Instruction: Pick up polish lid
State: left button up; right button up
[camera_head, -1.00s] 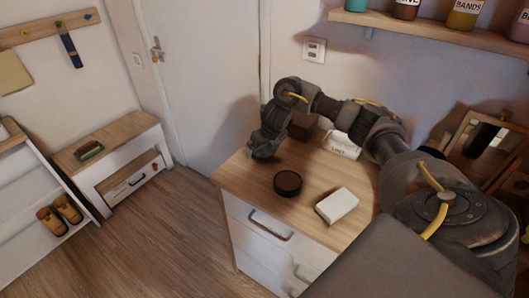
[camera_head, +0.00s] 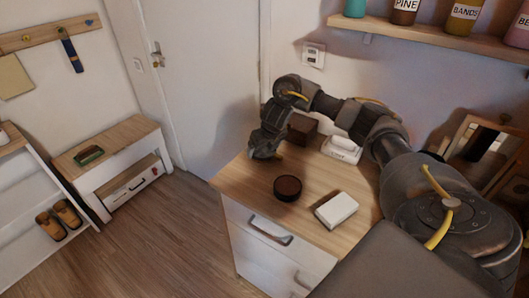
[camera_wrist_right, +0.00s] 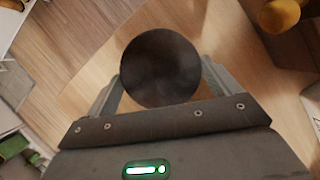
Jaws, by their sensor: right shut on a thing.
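My right gripper (camera_head: 264,153) is over the left back part of the wooden cabinet top (camera_head: 245,176). In the right wrist view it is shut on a round dark disc, the polish lid (camera_wrist_right: 160,68), which sits between the two fingers. The lid cannot be made out in the head view, where the gripper hides it. A round dark tin with a brown top (camera_head: 288,187) stands on the cabinet in front of the gripper. My left gripper is not in view.
A white block (camera_head: 336,209) lies right of the tin. A dark brown box (camera_head: 301,127) and a white labelled container (camera_head: 342,149) stand behind, near the wall. A low bench (camera_head: 115,140) with a green-topped brush (camera_head: 89,155) and a shoe rack (camera_head: 30,200) are at left.

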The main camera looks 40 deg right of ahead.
jog(key=s+a+r+p, duration=0.6)
jog(key=s+r, duration=0.5)
jog(key=s, duration=0.1)
jog(key=shift+s, duration=0.35)
